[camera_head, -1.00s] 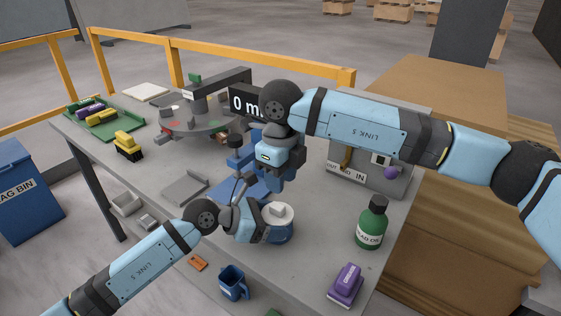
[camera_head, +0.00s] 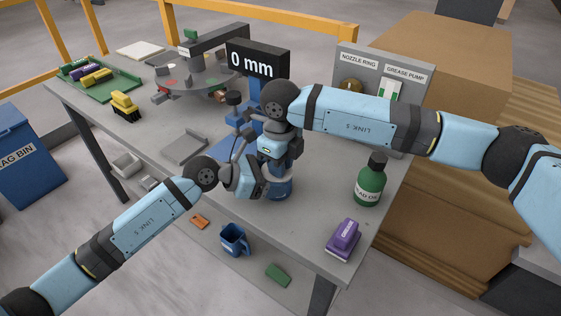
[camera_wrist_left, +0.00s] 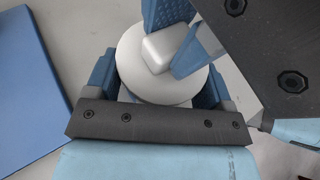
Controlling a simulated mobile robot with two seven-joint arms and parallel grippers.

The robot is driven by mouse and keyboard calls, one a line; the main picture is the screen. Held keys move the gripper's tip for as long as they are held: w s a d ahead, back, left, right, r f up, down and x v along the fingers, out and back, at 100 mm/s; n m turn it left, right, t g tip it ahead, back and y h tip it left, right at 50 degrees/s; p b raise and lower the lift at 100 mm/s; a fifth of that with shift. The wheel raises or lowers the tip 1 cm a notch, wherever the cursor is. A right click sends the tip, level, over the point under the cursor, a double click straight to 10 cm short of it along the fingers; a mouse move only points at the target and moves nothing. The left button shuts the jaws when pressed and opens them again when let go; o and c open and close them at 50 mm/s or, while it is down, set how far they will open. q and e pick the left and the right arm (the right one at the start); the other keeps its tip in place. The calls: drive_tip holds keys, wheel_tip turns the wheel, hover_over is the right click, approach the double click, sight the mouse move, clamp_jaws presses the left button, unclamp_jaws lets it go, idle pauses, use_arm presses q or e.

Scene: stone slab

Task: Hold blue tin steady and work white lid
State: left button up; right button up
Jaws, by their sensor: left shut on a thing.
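The blue tin (camera_head: 281,190) stands upright near the middle of the table's front part. My left gripper (camera_head: 262,184) is shut around its sides; in the left wrist view its two fingers lie left and right of the tin. The white lid (camera_wrist_left: 135,80) sits on top of the tin, with a white rounded knob (camera_wrist_left: 160,50). My right gripper (camera_head: 279,163) is directly over the lid. Its two fingers (camera_wrist_left: 183,36) are apart, close to the knob; whether they touch it is hard to tell. In the head view the right gripper hides most of the lid.
A green bottle (camera_head: 370,182) and a purple block (camera_head: 342,238) stand to the right. A blue stand with a "0 mm" display (camera_head: 256,60) is behind. A grey panel (camera_head: 410,75) stands at the back right.

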clamp_jaws()
drive_tip(key=shift+r, duration=0.1)
drive_tip(key=shift+r, duration=0.2)
use_arm(q)
drive_tip(key=shift+a+f, duration=0.1)
drive_tip(key=shift+f, duration=0.3)
use_arm(e)
drive_tip(key=shift+a+r, duration=0.15)
drive_tip(key=shift+r, duration=1.15)
use_arm(q)
drive_tip(key=shift+s+r, duration=0.1)
use_arm(e)
drive_tip(key=shift+r, duration=0.15)
use_arm(q)
drive_tip(key=shift+r, duration=0.2)
use_arm(e)
drive_tip(key=shift+o, duration=1.7)
unclamp_jaws()
drive_tip(key=shift+f, duration=0.2)
